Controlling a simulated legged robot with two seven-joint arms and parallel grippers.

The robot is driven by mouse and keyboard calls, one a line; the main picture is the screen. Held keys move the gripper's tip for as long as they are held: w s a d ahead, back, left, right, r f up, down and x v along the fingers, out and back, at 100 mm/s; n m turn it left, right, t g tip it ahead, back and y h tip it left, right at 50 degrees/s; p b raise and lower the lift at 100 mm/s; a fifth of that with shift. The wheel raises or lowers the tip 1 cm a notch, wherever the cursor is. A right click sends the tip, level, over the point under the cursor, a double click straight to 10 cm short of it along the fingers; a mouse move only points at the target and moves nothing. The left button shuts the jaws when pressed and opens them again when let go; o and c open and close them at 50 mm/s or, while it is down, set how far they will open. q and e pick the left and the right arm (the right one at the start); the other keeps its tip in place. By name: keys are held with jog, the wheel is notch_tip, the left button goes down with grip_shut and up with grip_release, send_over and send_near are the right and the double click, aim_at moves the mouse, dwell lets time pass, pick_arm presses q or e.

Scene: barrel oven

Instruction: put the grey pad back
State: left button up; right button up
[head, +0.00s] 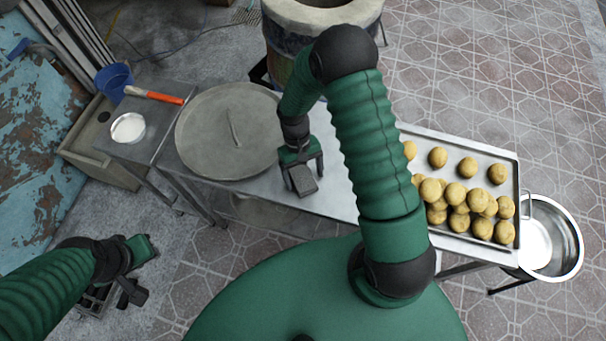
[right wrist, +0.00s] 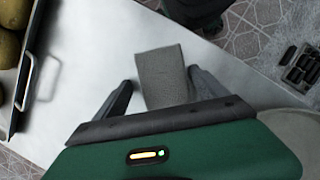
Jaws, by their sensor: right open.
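The grey pad (right wrist: 161,68) is a small dark grey block on the metal table. It also shows in the head view (head: 303,181), just left of the table's middle. My right gripper (head: 302,172) is open, with its fingers apart around the near part of the pad. In the right wrist view the right gripper (right wrist: 163,86) has one finger on each side of the pad, with gaps visible. My left gripper (head: 118,287) hangs over the floor at the lower left, away from the table, and its jaw opening is unclear.
A round grey lid (head: 222,125) lies left of the pad. A tray (head: 513,160) of several dough balls stands at the right, beside a metal bowl (head: 571,240). A white-filled bowl (head: 128,128) and orange-handled tool (head: 155,95) are at the left. The barrel oven (head: 290,30) stands behind.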

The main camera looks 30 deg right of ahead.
aim_at(299, 167)
jog(key=shift+a+r, duration=0.1)
dwell(0.3)
jog(key=shift+w+r, duration=0.1)
jog(key=shift+r, duration=0.15)
jog(key=a+v, duration=0.1)
jog(key=v, duration=1.1)
jog(key=s+a+r+n+t, duration=0.1)
jog(key=s+a+r+t, duration=0.2)
jog(key=s+t, duration=0.3)
jog(key=shift+s+a+r+n+h+b, duration=0.3)
jog(key=shift+s+a+r+n, duration=0.1)
jog(key=shift+s+r, duration=0.55)
jog(key=shift+s, duration=0.15)
jog(key=shift+a+f, duration=0.1)
jog(key=shift+a, duration=0.1)
